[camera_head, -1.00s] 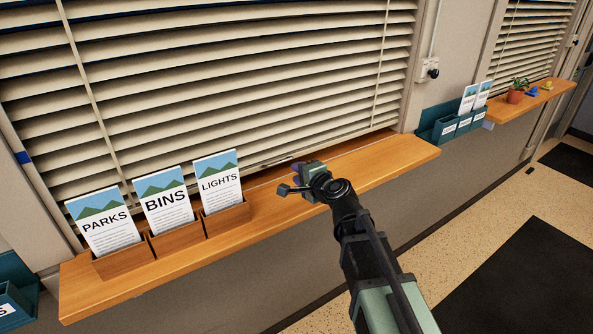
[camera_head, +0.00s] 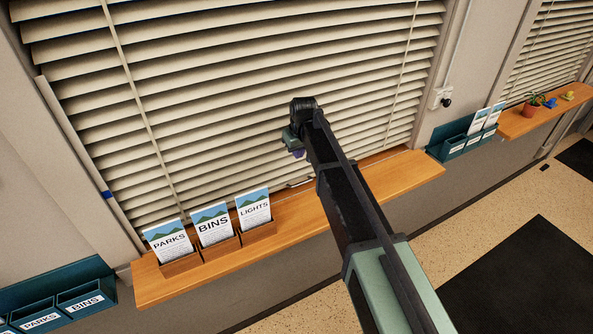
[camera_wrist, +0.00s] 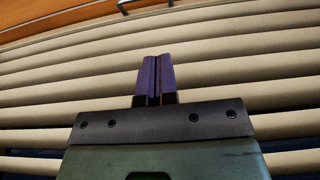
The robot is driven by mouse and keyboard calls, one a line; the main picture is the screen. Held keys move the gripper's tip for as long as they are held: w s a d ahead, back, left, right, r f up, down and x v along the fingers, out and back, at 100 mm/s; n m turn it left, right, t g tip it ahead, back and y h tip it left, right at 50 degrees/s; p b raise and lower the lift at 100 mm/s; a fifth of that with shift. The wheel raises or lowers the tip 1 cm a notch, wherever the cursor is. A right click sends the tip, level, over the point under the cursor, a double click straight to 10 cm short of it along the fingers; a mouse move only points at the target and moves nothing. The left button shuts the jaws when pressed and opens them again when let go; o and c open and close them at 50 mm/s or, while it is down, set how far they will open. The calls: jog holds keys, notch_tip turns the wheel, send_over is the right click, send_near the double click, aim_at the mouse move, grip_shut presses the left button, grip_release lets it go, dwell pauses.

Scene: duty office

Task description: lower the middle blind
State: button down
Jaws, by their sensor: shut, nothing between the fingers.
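The large cream slatted blind (camera_head: 230,75) fills the middle of the head view, with another blind (camera_head: 548,45) to its right. Its slats hang down close to the wooden sill (camera_head: 330,205). A small metal handle (camera_head: 300,184) shows at its lower edge. The handle also shows at the top of the wrist view (camera_wrist: 140,4), near an orange-brown strip. My gripper (camera_head: 296,153) is in front of the lower slats, above the handle. In the wrist view its purple fingers (camera_wrist: 155,78) are together and empty, with slats behind. Contact with the slats cannot be told.
Leaflet holders marked PARKS (camera_head: 170,242), BINS (camera_head: 214,226) and LIGHTS (camera_head: 254,210) stand on the sill's left. A white wall box (camera_head: 441,97) with a black knob and a cord is right of the blind. Teal racks (camera_head: 465,142) hang beyond; a potted plant (camera_head: 532,108) is far right.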

jog(key=f+b, duration=0.9)
jog(key=w+f+b, duration=0.1)
jog(key=f+b, duration=0.3)
jog(key=shift+w+a+f, duration=0.1)
jog(key=shift+a+f, duration=0.2)
jog(key=shift+a, duration=0.1)
notch_tip(320, 180, down, 5)
jog(key=b, duration=0.5)
jog(key=shift+f+b, duration=0.2)
jog(key=shift+b, duration=0.15)
jog(key=shift+s+d+r, duration=0.15)
jog(key=shift+s+r, duration=0.1)
jog(key=shift+s, duration=0.1)
jog(key=shift+r, duration=0.1)
